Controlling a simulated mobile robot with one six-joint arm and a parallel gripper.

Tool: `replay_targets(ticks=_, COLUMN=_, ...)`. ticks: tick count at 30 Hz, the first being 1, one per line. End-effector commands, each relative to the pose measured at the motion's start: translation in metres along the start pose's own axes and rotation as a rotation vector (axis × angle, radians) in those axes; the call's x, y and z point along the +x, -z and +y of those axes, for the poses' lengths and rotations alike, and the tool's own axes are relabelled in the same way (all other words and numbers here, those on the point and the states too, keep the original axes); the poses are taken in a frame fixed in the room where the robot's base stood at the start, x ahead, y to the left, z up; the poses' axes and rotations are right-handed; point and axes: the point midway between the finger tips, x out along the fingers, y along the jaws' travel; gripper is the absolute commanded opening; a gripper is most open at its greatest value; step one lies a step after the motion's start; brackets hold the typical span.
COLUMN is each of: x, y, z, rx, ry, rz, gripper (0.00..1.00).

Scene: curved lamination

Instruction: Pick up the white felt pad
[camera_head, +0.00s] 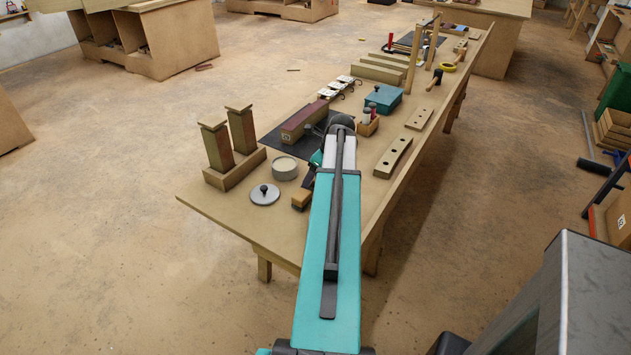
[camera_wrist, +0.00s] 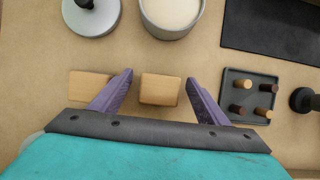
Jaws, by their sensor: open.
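I cannot make out a white felt pad for certain in either view. My gripper (camera_wrist: 160,78) is open, its two purple fingers spread in the wrist view. A small light wooden block (camera_wrist: 160,90) shows between the fingers, with no visible contact; its height relative to them is unclear. A second flat wooden piece (camera_wrist: 90,85) lies partly behind the left finger. A round grey container (camera_wrist: 172,14) with a pale cream top lies beyond the fingers; it also shows in the head view (camera_head: 284,169).
A grey disc with a dark knob (camera_wrist: 92,14) lies beyond the left finger. A dark tray with short pegs (camera_wrist: 248,97) is close to the right finger. The long workbench (camera_head: 225,200) holds a black mat (camera_head: 275,125), two wooden posts (camera_head: 228,140) and a teal box (camera_head: 383,98).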

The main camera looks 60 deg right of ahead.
Motion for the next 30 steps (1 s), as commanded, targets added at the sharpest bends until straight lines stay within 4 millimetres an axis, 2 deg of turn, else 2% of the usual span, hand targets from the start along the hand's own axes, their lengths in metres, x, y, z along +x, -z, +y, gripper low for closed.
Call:
replay_targets(ticks=9, x=-0.0002, y=-0.0003, z=0.0002, rx=0.0, ry=0.0, rz=0.0, gripper=0.69)
replay_targets(ticks=11, x=-0.0002, y=-0.0003, z=0.0002, rx=-0.001, ry=0.0, rz=0.0, gripper=0.6)
replay_targets(ticks=17, x=-0.0001, y=-0.0005, z=0.0004, rx=-0.001, ry=0.0, rz=0.0, gripper=0.27)
replay_targets(ticks=18, x=-0.0002, y=-0.0006, z=0.0004, rx=-0.001, ry=0.0, rz=0.0, gripper=0.24)
replay_targets(ticks=30, x=-0.003, y=-0.0021, z=0.0002, rx=-0.001, ry=0.0, rz=-0.001, gripper=0.24)
